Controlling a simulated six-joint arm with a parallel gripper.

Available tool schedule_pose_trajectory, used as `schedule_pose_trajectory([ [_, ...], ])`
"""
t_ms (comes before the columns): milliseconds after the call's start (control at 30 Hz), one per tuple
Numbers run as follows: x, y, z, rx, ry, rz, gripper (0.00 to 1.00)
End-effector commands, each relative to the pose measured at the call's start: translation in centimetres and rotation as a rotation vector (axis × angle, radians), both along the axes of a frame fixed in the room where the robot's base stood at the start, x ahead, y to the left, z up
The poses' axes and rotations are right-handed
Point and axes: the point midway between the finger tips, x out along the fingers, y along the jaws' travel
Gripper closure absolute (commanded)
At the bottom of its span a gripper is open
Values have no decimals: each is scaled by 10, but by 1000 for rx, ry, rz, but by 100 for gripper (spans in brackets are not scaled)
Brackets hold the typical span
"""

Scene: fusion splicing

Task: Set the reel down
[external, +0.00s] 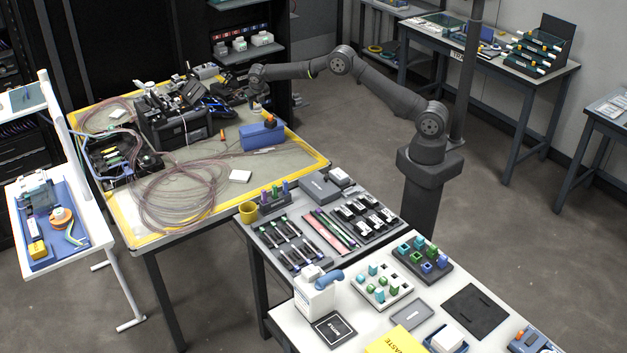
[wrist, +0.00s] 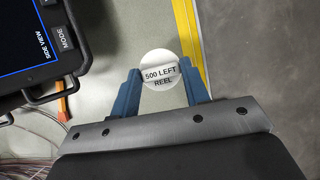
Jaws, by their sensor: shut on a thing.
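The reel (wrist: 160,72) shows in the wrist view as a round, pale disc with a label reading "500 LEFT REEL". My gripper (wrist: 161,88) has its two blue fingers on either side of the reel and is shut on it. In the external view my gripper (external: 256,93) points down over the far right part of the mat-topped table (external: 297,151), near the yellow border. The reel is too small there to make out clearly, and I cannot tell whether its underside touches the table.
A black device with a screen (wrist: 42,45) stands close left of the reel. An orange piece (wrist: 62,104) and loose fibre coils lie nearby. The yellow-edged table border (wrist: 187,45) runs just right of the reel.

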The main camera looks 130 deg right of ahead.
Motion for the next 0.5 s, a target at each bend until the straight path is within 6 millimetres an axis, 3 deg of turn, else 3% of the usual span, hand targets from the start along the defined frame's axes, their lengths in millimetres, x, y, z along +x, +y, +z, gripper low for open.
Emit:
schedule_pose_trajectory([
  [167, 17, -1, -10, -1, 0, 0, 88],
  [333, 19, 0, -21, 1, 0, 0, 88],
  [500, 19, 0, -46, 2, -1, 1, 88],
])
